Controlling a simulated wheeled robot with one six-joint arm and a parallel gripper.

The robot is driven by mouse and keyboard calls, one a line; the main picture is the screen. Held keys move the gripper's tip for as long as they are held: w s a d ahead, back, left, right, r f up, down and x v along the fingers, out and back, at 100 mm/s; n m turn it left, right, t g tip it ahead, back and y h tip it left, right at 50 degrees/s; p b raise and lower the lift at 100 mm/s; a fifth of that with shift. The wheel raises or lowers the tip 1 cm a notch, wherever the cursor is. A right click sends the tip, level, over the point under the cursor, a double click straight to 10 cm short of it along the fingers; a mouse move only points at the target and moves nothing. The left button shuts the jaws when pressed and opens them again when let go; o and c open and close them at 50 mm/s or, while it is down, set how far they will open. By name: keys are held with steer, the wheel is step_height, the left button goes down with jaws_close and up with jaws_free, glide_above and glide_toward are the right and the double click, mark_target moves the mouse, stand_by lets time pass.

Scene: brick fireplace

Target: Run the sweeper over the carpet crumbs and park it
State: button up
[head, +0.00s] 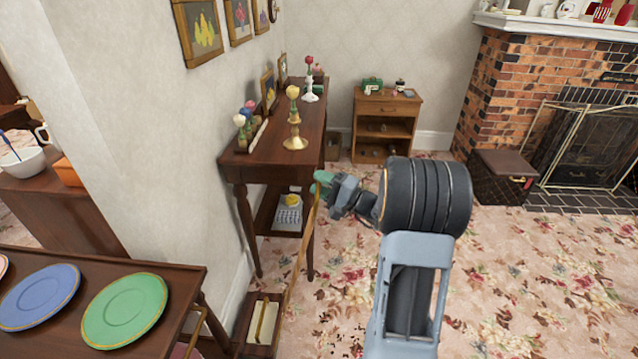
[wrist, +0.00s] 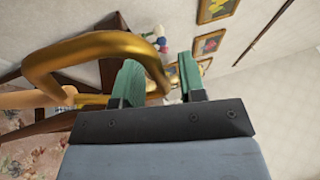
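The carpet sweeper has a wooden box body (head: 262,325) on the floor at the lower middle of the head view, beside the near table. Its long thin wooden handle (head: 295,262) leans up to my gripper (head: 322,183). In the wrist view the handle ends in a brass loop grip (wrist: 95,48). My green fingers (wrist: 160,82) stand apart, with the loop's rounded end between them and a gap visible at the right finger. Dark crumbs (head: 345,341) lie on the floral carpet (head: 490,290), right of the sweeper; my arm may hide more.
A dark side table (head: 270,165) with candlesticks stands along the wall, close to my gripper. A near table with a green plate (head: 124,311) is at lower left. A small cabinet (head: 385,107), a trunk (head: 502,177) and the fireplace are behind. Carpet on the right is clear.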

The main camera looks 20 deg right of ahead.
steer(key=shift+w+a, duration=0.1)
steer(key=shift+w, duration=0.05)
steer(key=shift+c, duration=0.4)
jaws_close()
